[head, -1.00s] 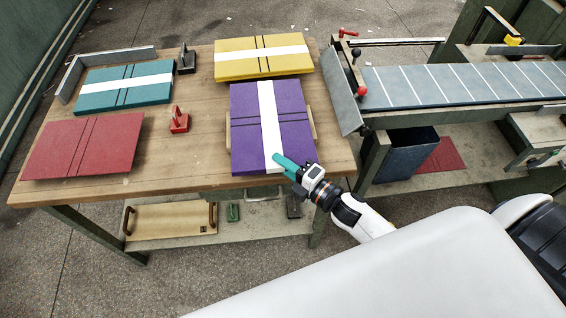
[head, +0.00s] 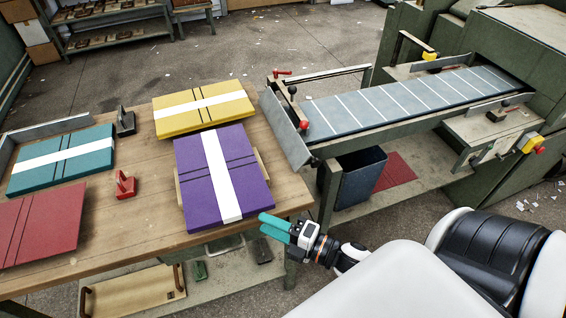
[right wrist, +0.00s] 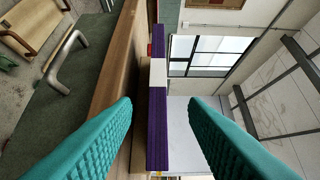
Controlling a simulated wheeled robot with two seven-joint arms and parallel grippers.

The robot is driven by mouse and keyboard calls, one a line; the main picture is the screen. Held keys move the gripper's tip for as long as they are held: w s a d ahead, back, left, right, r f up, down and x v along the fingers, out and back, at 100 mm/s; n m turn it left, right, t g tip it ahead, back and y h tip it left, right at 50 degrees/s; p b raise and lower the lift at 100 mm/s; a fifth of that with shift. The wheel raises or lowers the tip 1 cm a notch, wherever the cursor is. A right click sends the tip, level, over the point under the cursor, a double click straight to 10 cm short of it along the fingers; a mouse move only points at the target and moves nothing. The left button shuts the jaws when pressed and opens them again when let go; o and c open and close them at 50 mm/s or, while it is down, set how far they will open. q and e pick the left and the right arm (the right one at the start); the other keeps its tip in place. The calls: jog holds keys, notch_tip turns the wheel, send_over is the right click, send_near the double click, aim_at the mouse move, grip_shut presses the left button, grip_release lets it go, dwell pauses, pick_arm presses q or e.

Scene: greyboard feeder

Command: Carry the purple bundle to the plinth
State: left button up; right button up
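The purple bundle (head: 190,178), a flat stack with a white band and dark straps, lies on the wooden table, with pale wood showing at both sides. My right gripper (head: 262,224) is off the bundle's front right corner, open and empty. In the right wrist view its teal fingers (right wrist: 160,120) are wide apart. The bundle's purple edge (right wrist: 157,130) shows between them, farther off and apparently untouched. My left gripper is out of view. I cannot make out which thing is the plinth.
The table (head: 140,215) also bears a yellow bundle (head: 180,117), a teal bundle (head: 85,146), a red bundle (head: 55,215) and a red block with an upright (head: 125,185). A feeder conveyor (head: 400,105) stands at right, with a dark bin (head: 360,178) below it.

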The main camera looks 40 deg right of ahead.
jog(key=shift+v, duration=1.7)
jog(key=s+d+f+m+g+h, duration=0.15)
jog(key=f+m, duration=0.25)
jog(key=f, duration=0.5)
jog(key=s+d+f+m+g+h, duration=0.1)
jog(key=d+f+m+g+h, duration=0.2)
jog(key=f, duration=0.6)
jog(key=s+d+f+m+g+h, duration=0.1)
jog(key=s+f+m+h, duration=0.1)
jog(key=f+m, duration=0.5)
jog(key=s+a+f+m+g, duration=0.1)
jog(key=s+f+m+g, duration=0.1)
jog(key=s+f, duration=0.5)
jog(key=s+a+f+m+g+h, duration=0.1)
jog(key=s+a+f+m+g, duration=0.1)
jog(key=s+f+g, duration=0.2)
jog(key=s+a+f+m+g, duration=0.1)
jog(key=s+f+m+g, duration=0.2)
jog(key=s+f, duration=0.7)
jog(key=shift+s+a+h, duration=0.35)
jog(key=shift+s, duration=0.15)
